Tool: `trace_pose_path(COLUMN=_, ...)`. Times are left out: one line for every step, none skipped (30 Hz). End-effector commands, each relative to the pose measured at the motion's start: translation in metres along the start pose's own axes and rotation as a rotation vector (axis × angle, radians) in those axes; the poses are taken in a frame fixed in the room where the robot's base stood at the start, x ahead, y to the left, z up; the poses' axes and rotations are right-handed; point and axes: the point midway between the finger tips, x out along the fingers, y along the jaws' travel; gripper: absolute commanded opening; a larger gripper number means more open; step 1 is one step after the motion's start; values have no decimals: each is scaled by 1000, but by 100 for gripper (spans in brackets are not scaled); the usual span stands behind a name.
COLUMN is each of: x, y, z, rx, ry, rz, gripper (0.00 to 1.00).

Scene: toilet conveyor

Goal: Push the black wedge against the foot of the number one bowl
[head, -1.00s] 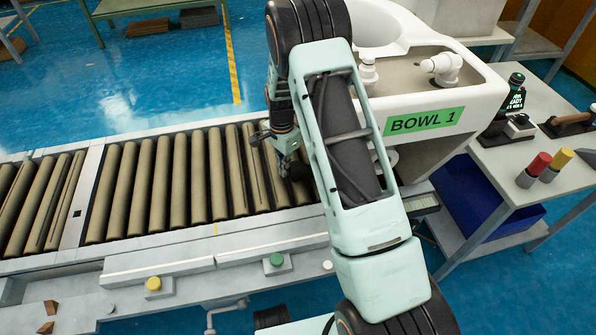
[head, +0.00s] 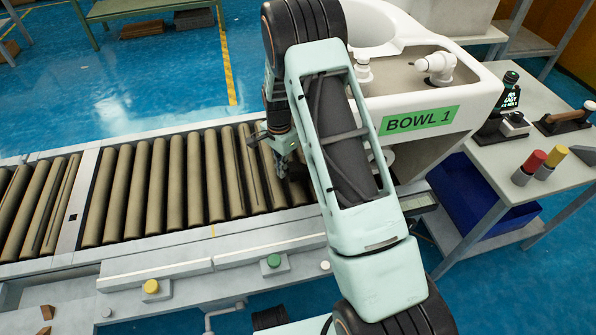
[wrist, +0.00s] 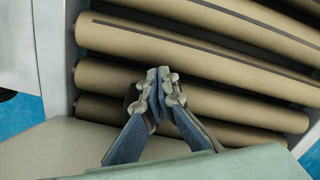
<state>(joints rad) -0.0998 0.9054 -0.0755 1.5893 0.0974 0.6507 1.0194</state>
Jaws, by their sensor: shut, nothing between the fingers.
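The number one bowl is the white bowl (head: 483,85) with a green "BOWL 1" label, at the right end of the roller conveyor in the head view. My arm hides part of its side and most of its foot. My gripper (head: 290,165) is low over the rollers, left of the bowl. In the wrist view my gripper (wrist: 160,75) is shut and empty, its fingertips just above or against a roller. I cannot make out the black wedge for certain. A dark patch beside the fingers may be part of it or shadow.
The roller conveyor (head: 145,190) is clear to the left. Its front rail carries a yellow button (head: 151,287) and a green button (head: 273,261). A side table (head: 560,170) with red and yellow pieces stands right of the bowl, a blue bin (head: 465,195) beneath it.

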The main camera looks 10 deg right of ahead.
Motion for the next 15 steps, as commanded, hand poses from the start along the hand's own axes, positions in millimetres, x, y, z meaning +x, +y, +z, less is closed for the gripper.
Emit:
trace_pose_path(x=0, y=-1, z=2, rx=-1, ry=0, rz=0, gripper=0)
trace_pose_path(x=0, y=-2, z=3, rx=-2, ry=0, rz=0, gripper=0)
trace_pose_path(x=0, y=-3, z=4, rx=-2, ry=0, rz=0, gripper=0)
trace_pose_path(x=0, y=-3, z=6, rx=-2, ry=0, rz=0, gripper=0)
trace_pose_path(x=0, y=-4, z=7, rx=-2, ry=0, rz=0, gripper=0)
trace_pose_path(x=0, y=-5, z=8, rx=-1, ry=0, rz=0, gripper=0)
trace_pose_path(x=0, y=-6, z=10, rx=-1, ry=0, rz=0, gripper=0)
trace_pose_path(x=0, y=-7, z=11, rx=-1, ry=0, rz=0, gripper=0)
trace_pose_path(x=0, y=-8, z=13, rx=0, ry=0, rz=0, gripper=0)
trace_pose_path(x=0, y=-8, z=14, rx=-1, ry=0, rz=0, gripper=0)
trace_pose_path(x=0, y=-9, z=15, rx=0, ry=0, rz=0, gripper=0)
trace_pose_path(x=0, y=-10, z=16, rx=0, ry=0, rz=0, gripper=0)
trace_pose_path(x=0, y=-10, z=17, rx=0, ry=0, rz=0, gripper=0)
trace_pose_path(x=0, y=-10, z=17, rx=0, ry=0, rz=-1, gripper=0)
trace_pose_path(x=-1, y=-10, z=17, rx=0, ry=0, rz=-1, gripper=0)
